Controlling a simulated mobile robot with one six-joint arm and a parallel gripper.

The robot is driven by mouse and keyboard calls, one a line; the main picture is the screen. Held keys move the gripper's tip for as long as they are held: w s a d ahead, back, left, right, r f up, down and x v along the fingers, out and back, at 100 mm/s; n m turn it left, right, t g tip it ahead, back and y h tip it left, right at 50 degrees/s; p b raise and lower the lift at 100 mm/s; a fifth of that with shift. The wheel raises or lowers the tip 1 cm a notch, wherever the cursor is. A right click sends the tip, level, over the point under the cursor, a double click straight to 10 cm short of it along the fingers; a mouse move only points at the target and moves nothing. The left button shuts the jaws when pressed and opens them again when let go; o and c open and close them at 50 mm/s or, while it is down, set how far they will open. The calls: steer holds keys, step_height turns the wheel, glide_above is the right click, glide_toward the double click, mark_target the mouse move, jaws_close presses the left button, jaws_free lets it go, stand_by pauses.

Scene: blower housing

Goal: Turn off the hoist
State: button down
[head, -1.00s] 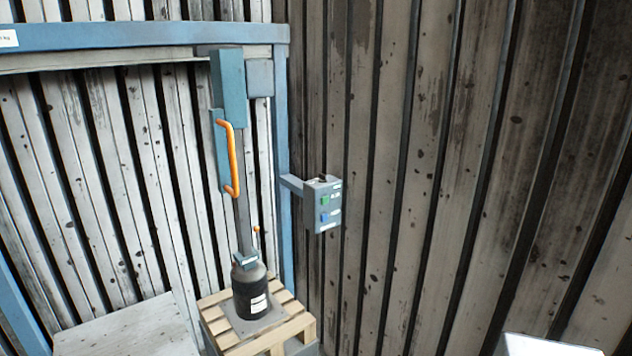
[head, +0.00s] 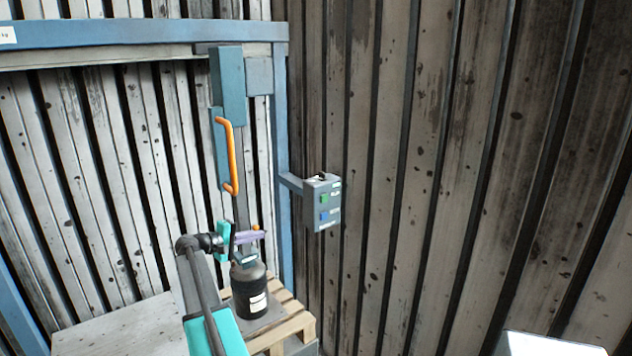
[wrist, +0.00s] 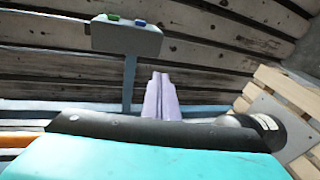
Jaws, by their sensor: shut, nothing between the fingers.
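The hoist (head: 228,85) is a blue-grey column with an orange handle (head: 231,155), hanging from a blue frame. A dark cylinder (head: 249,290) stands on a pallet below it. A grey control box (head: 323,203) on a bracket carries a green button (head: 324,198) and a blue button (head: 324,216). In the wrist view the box (wrist: 127,42) is at the upper left, with its green button (wrist: 113,17) and blue button (wrist: 139,22) on top. My gripper (head: 262,236) is shut and empty, with pale fingers above the cylinder, left of the box and apart from it. Its fingers (wrist: 161,80) also show in the wrist view.
The wooden pallet (head: 297,325) is below the box. A pale flat surface (head: 120,330) lies at the lower left. Corrugated walls (head: 450,150) stand behind and to the right. The space right of the box is clear.

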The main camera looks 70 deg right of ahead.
steer(key=s+d+r+m+g, duration=0.1)
steer(key=s+d+r, duration=0.2)
steer(key=r, duration=0.5)
steer(key=s+d+r+m+g+h, duration=0.1)
steer(key=s+d+r, duration=0.3)
steer(key=r, duration=0.4)
steer(key=shift+d+g+h, duration=0.3)
steer(key=shift+d+g, duration=0.3)
steer(key=shift+d, duration=0.3)
steer(key=shift+s+d, duration=0.1)
steer(key=shift+s, duration=0.05)
steer(key=p, duration=0.5)
glide_toward(323, 175)
steer(key=x, duration=0.5)
steer(key=shift+x, duration=0.8)
steer(key=shift+s, duration=0.1)
